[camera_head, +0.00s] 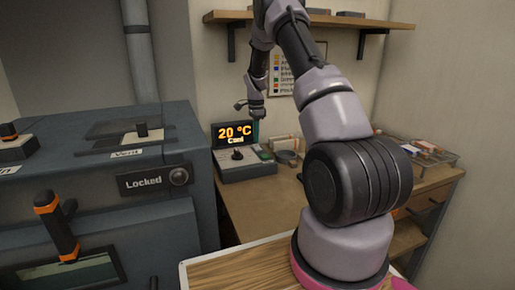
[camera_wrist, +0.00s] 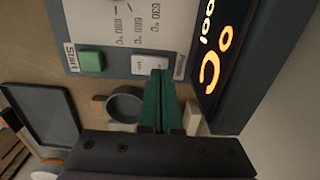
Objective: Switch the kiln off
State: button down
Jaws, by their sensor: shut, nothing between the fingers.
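The kiln (camera_head: 95,215) is the large blue-grey body at the left in the head view, with a "Locked" label on its front. Its controller box (camera_head: 248,172) stands on the bench to the right, and its display (camera_head: 235,133) reads 20 °C and "Cool". In the wrist view the panel has a green Start button (camera_wrist: 91,62) and a white switch (camera_wrist: 146,65) beside a small label I cannot read. My gripper (camera_wrist: 160,74) is shut and empty, its green fingertips at the switch's edge; I cannot tell if they touch. In the head view my gripper (camera_head: 256,139) is above the controller's right side.
A grey ring-shaped roll (camera_wrist: 124,104) and a dark tray (camera_wrist: 42,115) lie beside the controller in the wrist view. A wire rack (camera_head: 425,152) with small items is at the bench's right. A wooden shelf (camera_head: 340,20) hangs above. The kiln's orange-banded handle (camera_head: 57,225) sticks out.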

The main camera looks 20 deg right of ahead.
aim_at(256, 145)
jog(key=shift+f, duration=0.95)
dwell(0.6)
jog(key=shift+r, duration=3.55)
